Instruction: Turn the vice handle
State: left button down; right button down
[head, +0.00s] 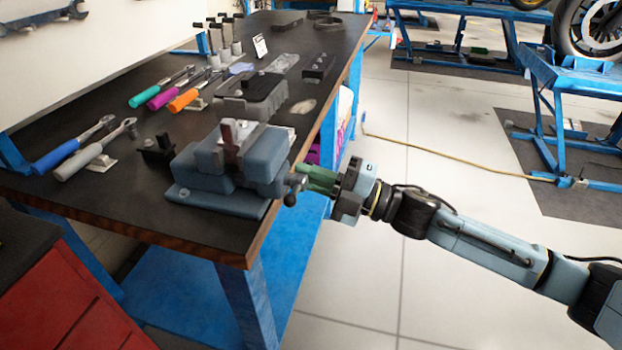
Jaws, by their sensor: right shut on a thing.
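The blue-grey vice (235,165) is fixed on the near right corner of the dark workbench. Its metal handle (291,194) sticks out from the vice's right side, just past the bench edge. My right gripper (312,180) reaches in from the right at the height of the handle. Its green fingers are shut on the handle, though their tips are partly hidden against the vice. My left gripper does not show in the head view.
Ratchets with blue (55,156), grey, green, magenta and orange (184,100) grips lie on the workbench (110,205) left of the vice. A red cabinet (75,300) stands at the lower left. Blue motorcycle lifts (575,90) stand at the right. The pale floor (460,180) between is mostly open, with a yellow cable (450,160).

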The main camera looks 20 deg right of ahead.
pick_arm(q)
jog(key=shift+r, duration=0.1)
pick_arm(e)
jog(key=shift+a+n+g, duration=0.1)
jog(key=shift+n+g, duration=0.2)
jog(key=shift+n, duration=0.4)
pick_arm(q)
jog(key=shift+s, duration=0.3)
pick_arm(e)
jog(key=c, duration=1.7)
grip_release()
jog(key=shift+a, duration=0.1)
jog(key=shift+o, duration=0.9)
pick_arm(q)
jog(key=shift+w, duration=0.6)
